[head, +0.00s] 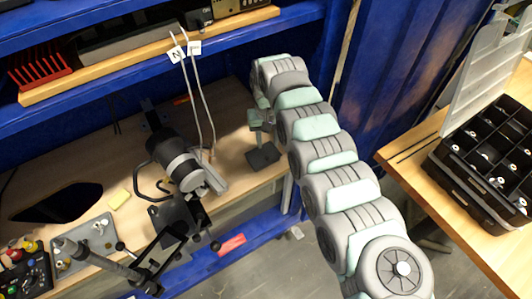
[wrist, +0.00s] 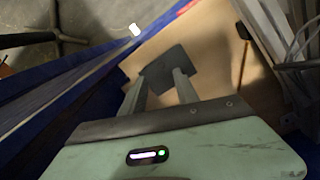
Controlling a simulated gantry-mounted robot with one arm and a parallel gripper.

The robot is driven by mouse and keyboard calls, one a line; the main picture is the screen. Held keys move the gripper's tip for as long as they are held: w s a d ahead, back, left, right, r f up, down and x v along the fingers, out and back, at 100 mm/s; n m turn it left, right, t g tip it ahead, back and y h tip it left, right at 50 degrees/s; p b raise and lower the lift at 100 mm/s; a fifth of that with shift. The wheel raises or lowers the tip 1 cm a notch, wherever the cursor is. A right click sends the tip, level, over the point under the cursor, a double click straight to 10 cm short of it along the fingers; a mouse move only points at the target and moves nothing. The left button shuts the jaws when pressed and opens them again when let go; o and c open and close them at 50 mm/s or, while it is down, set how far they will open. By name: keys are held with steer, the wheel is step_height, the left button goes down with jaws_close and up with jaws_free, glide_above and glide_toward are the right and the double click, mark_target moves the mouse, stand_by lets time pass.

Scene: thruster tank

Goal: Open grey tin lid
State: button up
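A small dark grey, flat, squarish piece (head: 263,157), which looks like the grey tin or its lid, lies near the right end of the wooden bench. It also shows in the wrist view (wrist: 166,70), just beyond the fingertips. My gripper (head: 262,136) hangs right over it in the head view. In the wrist view my gripper (wrist: 161,77) has its two fingers apart, with the dark piece showing between and past the tips. I cannot tell whether the fingers touch it. No seam between lid and tin is visible.
The wooden bench (head: 232,115) carries a dark microscope-like device (head: 182,165) left of my gripper. Pale cables (head: 203,95) hang nearby. A blue shelf (head: 120,67) overhangs the back. A black compartment box (head: 485,160) stands on another table at the right.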

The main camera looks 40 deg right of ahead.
mark_target(267, 157)
step_height(267, 157, down, 8)
steer(key=shift+a+r+b, duration=0.1)
steer(key=shift+r+b, duration=0.15)
steer(key=shift+b, duration=0.55)
steer(key=shift+c, duration=0.5)
jaws_close()
